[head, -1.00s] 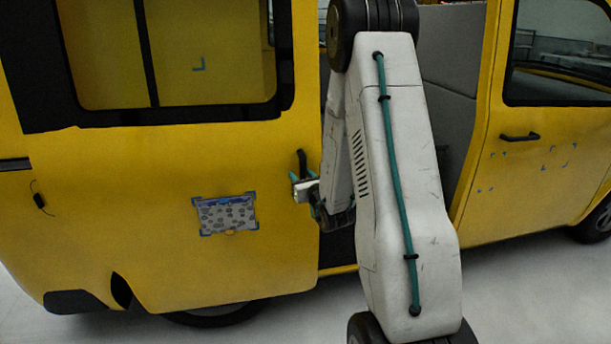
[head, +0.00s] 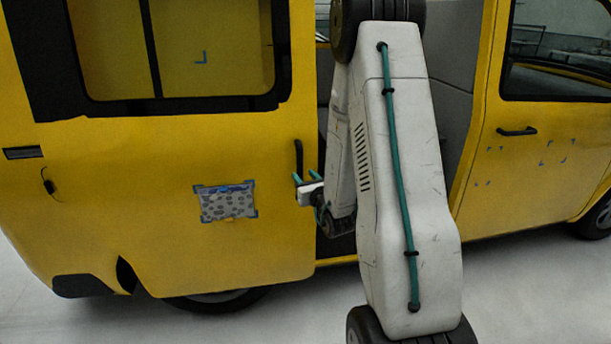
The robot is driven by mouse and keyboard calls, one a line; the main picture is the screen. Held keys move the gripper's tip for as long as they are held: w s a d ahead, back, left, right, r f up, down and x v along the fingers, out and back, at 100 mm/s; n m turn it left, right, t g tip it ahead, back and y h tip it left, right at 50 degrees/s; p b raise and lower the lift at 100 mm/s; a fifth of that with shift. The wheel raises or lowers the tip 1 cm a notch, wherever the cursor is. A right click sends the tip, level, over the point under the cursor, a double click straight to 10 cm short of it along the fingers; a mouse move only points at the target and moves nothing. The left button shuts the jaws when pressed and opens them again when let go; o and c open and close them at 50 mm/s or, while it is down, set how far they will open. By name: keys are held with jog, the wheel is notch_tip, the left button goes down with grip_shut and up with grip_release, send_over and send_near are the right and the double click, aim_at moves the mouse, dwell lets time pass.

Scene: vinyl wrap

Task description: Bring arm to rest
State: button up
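My gripper (head: 304,177) is in front of the yellow van's side, next to the open doorway and just below a black door handle (head: 299,158). Its two teal fingers show apart and point up, with nothing seen between them. The gripper is small in view, and whether it touches the van cannot be told. My white arm is folded, its large link with a teal cable filling the centre right. A grey-and-white patterned vinyl patch (head: 226,203) lies flat on the yellow panel left of the gripper, with blue tape at its corners.
The yellow van (head: 150,165) spans the view, with a dark side window and an open doorway behind my arm. Blue corner marks (head: 549,143) are on the front door at right and on the left window. Pale floor (head: 500,290) is clear in front.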

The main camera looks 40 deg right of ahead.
jog(key=shift+s+d, duration=0.2)
jog(key=shift+d, duration=0.25)
jog(key=a+r+n+g+y, duration=0.2)
jog(key=a+r+n+y, duration=0.1)
jog(key=a+n+y, duration=1.25)
jog(key=s+a+r+n+g+y, duration=0.35)
jog(key=s+a+n+g, duration=0.45)
jog(key=a, duration=0.6)
jog(key=s+a+r+n+g+h, duration=0.2)
jog(key=s+n+g+h, duration=0.55)
jog(key=s, duration=0.75)
jog(key=s+d+r+n+t+h, duration=0.2)
jog(key=s+r+n+h, duration=0.3)
jog(key=n, duration=0.3)
jog(key=shift+s+d+r+n+h, duration=0.4)
jog(key=shift+s+d+r, duration=0.3)
jog(key=shift+r, duration=0.2)
